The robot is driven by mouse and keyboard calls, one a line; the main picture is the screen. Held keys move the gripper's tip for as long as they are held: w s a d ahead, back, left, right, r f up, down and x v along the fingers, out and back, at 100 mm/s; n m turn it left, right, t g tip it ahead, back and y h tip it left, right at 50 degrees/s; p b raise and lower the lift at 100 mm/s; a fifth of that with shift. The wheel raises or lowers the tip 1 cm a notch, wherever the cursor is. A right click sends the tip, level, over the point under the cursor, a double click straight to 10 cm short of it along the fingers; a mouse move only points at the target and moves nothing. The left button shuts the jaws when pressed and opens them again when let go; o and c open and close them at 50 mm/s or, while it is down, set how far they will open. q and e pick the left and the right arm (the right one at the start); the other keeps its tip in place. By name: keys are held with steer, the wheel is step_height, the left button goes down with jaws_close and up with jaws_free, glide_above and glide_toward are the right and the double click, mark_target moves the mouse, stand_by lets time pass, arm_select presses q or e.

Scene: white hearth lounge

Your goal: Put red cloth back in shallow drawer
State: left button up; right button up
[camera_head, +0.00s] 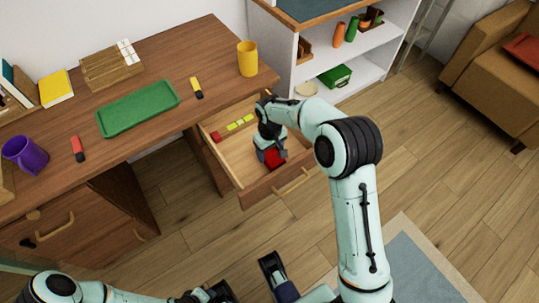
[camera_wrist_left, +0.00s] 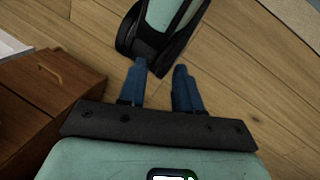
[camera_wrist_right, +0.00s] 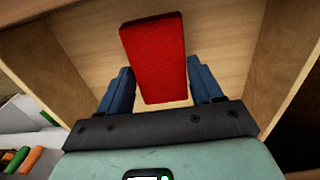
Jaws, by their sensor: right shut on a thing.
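The red cloth (camera_head: 273,156) is a folded red block low inside the open shallow drawer (camera_head: 225,165) under the desk's right end. My right gripper (camera_head: 270,150) reaches down into the drawer and is shut on the cloth. In the right wrist view the cloth (camera_wrist_right: 155,55) stands out between the blue fingers, above the pale drawer floor. I cannot tell whether it touches the floor. My left gripper (camera_wrist_left: 158,85) has its fingers apart and empty, over the wood floor near the desk's left drawers.
A red and yellow item (camera_head: 240,123) lies at the drawer's back. The desk holds a green tray (camera_head: 138,108), a yellow cup (camera_head: 247,59), a purple mug (camera_head: 25,154) and markers. A white shelf (camera_head: 350,62) stands right of the desk. Floor is open in front.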

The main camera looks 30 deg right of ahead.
mark_target(270, 153)
arm_select(q)
steer(key=shift+w+a+f, duration=0.25)
steer(key=shift+w+f, duration=0.1)
steer(key=shift+w, duration=0.1)
arm_select(e)
steer(key=shift+f, duration=1.4)
steer(key=shift+f+b, duration=0.15)
steer(key=shift+b, duration=0.15)
steer(key=o, duration=0.9)
arm_select(q)
steer(key=shift+w+f, duration=0.1)
arm_select(e)
steer(key=shift+o, duration=0.2)
arm_select(q)
steer(key=shift+g+h, duration=0.3)
steer(key=shift+g, duration=0.2)
steer(key=s+r+p, duration=0.1)
steer(key=s+d+r, duration=0.1)
steer(key=s+r+p, duration=0.1)
steer(key=s, duration=0.1)
steer(key=shift+d+r+p, duration=0.1)
steer(key=shift+d+p, duration=0.2)
steer(key=shift+d, duration=0.05)
arm_select(e)
step_height(270, 153, up, 12)
steer(key=shift+r, duration=0.2)
